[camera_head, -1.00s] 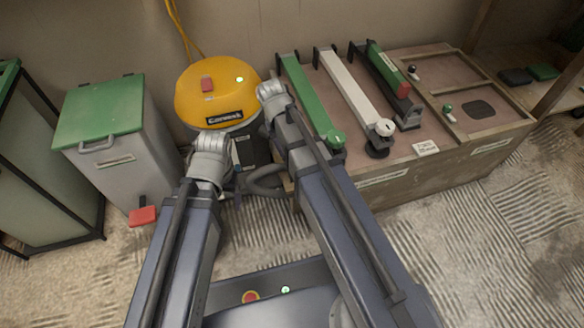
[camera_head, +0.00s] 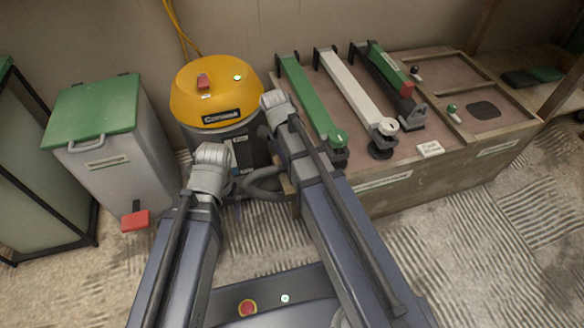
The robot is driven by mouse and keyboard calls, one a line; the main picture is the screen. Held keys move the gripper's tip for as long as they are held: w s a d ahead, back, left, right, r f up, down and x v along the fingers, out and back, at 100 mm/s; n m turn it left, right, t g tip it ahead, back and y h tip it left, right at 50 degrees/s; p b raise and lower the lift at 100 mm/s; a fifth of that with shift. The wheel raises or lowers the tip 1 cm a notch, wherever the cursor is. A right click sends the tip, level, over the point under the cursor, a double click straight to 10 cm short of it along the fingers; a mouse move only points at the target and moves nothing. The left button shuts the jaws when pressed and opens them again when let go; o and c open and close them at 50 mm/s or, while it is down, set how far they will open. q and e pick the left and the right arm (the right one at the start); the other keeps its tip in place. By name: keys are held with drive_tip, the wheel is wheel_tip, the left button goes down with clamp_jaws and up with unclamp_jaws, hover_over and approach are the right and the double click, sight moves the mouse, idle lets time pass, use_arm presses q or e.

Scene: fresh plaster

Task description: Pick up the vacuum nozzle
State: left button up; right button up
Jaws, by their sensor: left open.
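A vacuum with a yellow domed lid (camera_head: 217,92) and a dark grey body stands against the back wall. Its dark hose (camera_head: 262,184) curves out low at the front, partly behind my arms. I cannot pick out the nozzle for certain; it may be hidden behind my arms. My left gripper (camera_head: 234,190) points down in front of the vacuum, mostly covered by its own wrist. It is open, with nothing seen in it. My right arm reaches to the vacuum's right side, and its gripper is hidden behind the wrist.
A grey bin with a green lid (camera_head: 94,109) and red pedal (camera_head: 135,221) stands left of the vacuum. A wooden bench (camera_head: 425,182) on the right carries long green, white and dark tools. A yellow cable (camera_head: 178,28) hangs behind. Ridged floor (camera_head: 460,258) is clear at front right.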

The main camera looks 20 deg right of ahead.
clamp_jaws()
idle(0.4)
idle(0.4)
wheel_tip(320, 180, up, 10)
drive_tip(key=p, duration=1)
drive_tip(key=shift+r, duration=0.1)
drive_tip(key=c, duration=0.5)
unclamp_jaws()
clamp_jaws()
